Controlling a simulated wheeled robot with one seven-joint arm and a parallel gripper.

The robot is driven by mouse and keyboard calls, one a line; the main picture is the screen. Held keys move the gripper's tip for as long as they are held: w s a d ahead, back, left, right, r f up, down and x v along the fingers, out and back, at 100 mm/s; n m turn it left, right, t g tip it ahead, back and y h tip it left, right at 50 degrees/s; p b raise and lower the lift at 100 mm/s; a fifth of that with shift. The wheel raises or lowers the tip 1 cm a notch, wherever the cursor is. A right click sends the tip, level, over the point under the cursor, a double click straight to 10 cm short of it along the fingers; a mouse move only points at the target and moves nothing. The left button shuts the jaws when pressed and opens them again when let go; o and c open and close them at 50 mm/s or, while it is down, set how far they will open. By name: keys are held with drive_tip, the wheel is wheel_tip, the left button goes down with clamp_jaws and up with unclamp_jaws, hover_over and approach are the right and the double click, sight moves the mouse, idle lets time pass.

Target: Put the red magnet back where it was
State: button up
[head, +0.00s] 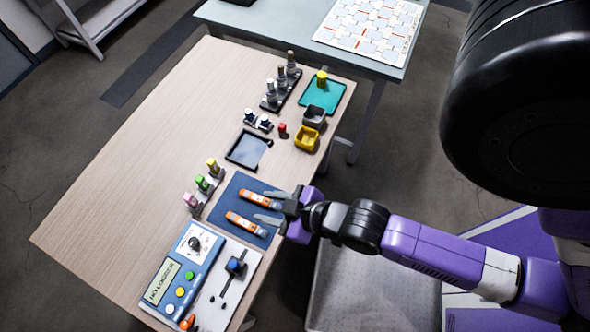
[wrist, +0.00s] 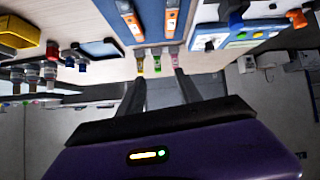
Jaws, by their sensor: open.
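The red magnet (head: 283,130) looks like a small red block standing on the wooden table, left of the yellow bin and just beyond the dark-framed tray. It also shows at the left of the wrist view (wrist: 52,49). My gripper (head: 263,206) is open over the blue mat (head: 229,205), its fingers pointing left, near two orange-and-white devices. In the wrist view the two fingers (wrist: 158,82) are spread with nothing seen between them. The magnet is well apart from the gripper.
A yellow bin (head: 307,139), grey bin (head: 314,116) and teal tray (head: 335,97) stand at the far right. The dark-framed tray (head: 246,150) lies between mat and magnet. Colored-top vials (head: 202,184) stand left of the mat; a control panel (head: 184,268) is nearer. The table's left side is clear.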

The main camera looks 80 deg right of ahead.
drive_tip(key=s+a+r+t+y, duration=0.1)
drive_tip(key=s+a+r+t, duration=0.1)
drive_tip(key=r, duration=0.5)
drive_tip(key=s+a+r+n+t+y, duration=0.1)
drive_tip(key=s+a+r+t, duration=0.1)
drive_tip(key=s+r, duration=0.3)
wheel_tip(320, 180, up, 3)
drive_tip(key=shift+r, duration=0.1)
drive_tip(key=shift+a, duration=0.1)
wheel_tip(320, 180, down, 4)
drive_tip(key=b, duration=0.4)
